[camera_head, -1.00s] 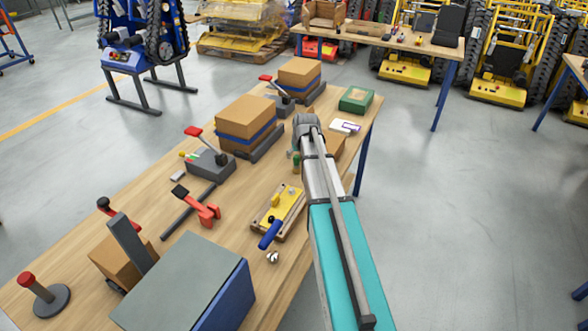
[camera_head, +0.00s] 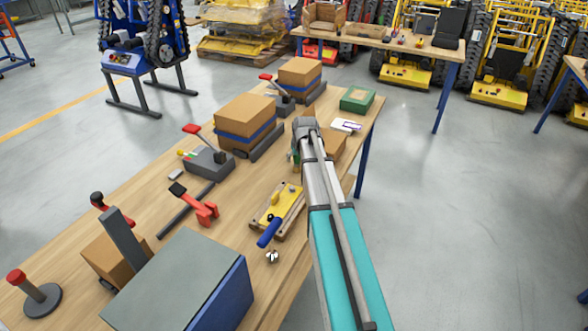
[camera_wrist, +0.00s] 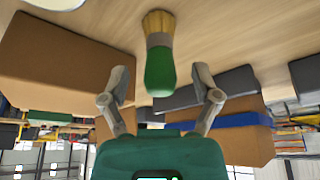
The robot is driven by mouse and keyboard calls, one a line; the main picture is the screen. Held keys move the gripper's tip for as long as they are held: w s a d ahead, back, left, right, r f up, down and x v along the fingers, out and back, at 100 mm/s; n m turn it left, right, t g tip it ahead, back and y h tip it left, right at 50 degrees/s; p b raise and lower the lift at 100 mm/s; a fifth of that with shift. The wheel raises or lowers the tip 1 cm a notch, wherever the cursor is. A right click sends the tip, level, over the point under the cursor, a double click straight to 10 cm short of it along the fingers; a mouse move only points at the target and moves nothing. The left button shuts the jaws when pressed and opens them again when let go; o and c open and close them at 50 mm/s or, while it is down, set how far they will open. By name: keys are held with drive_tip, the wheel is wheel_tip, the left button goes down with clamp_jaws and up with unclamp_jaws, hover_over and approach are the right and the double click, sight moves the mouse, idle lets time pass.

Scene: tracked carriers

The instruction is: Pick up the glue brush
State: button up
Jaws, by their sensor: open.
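The glue brush (camera_wrist: 159,66) has a green handle, a grey metal band and tan bristles. In the wrist view it is at the top centre, with its bristles toward the wooden tabletop and its handle toward my gripper. My gripper (camera_wrist: 161,72) is open, with one finger on each side of the green handle and a visible gap on both sides. In the head view a small green part of the brush (camera_head: 296,159) shows just left of my arm, which hides the gripper there.
A cardboard box (camera_wrist: 62,60) stands left of the brush in the wrist view. Another box with a blue band (camera_wrist: 238,124) is at right. On the workbench (camera_head: 243,205) are a yellow fixture with a blue handle (camera_head: 270,232), a red clamp (camera_head: 201,205) and a green box (camera_head: 357,99).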

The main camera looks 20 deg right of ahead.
drive_tip(key=shift+w+f+b, duration=0.2)
drive_tip(key=shift+f+b, duration=0.1)
drive_tip(key=shift+f, duration=0.25)
drive_tip(key=shift+c, duration=0.3)
clamp_jaws()
